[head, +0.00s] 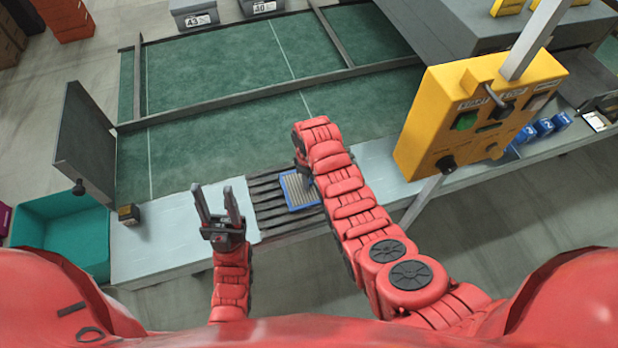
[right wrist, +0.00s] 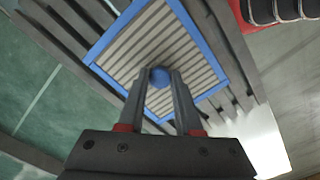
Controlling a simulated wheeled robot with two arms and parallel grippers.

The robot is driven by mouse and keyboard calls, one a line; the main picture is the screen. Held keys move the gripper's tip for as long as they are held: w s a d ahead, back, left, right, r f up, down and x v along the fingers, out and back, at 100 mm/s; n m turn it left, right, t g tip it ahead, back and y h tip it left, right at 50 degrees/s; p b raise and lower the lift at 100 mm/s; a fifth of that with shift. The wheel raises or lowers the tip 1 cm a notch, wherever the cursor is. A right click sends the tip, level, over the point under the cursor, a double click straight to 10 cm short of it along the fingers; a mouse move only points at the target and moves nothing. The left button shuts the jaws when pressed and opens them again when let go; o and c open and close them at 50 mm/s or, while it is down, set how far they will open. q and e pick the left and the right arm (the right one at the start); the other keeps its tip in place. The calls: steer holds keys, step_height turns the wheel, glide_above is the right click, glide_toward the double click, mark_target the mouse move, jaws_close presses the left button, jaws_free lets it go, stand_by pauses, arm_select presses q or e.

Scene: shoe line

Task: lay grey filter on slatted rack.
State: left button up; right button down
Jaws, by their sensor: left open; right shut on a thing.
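The grey filter (head: 298,190) is a ribbed grey panel with a blue frame; it also shows in the right wrist view (right wrist: 135,45). My right gripper (right wrist: 160,78) is shut on the blue knob at the middle of the filter. In the head view my right arm hides that gripper's fingertips. My left gripper (head: 219,208) is open and empty, left of the rack.
A light bench top (head: 165,235) runs either side of the rack. Green conveyor belts (head: 220,100) lie behind it. A yellow control box (head: 475,115) stands right of my right arm. A teal bin (head: 62,225) and dark upright panel (head: 85,145) are at left.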

steer(key=shift+f, duration=0.1)
steer(key=c, duration=0.6)
jaws_free()
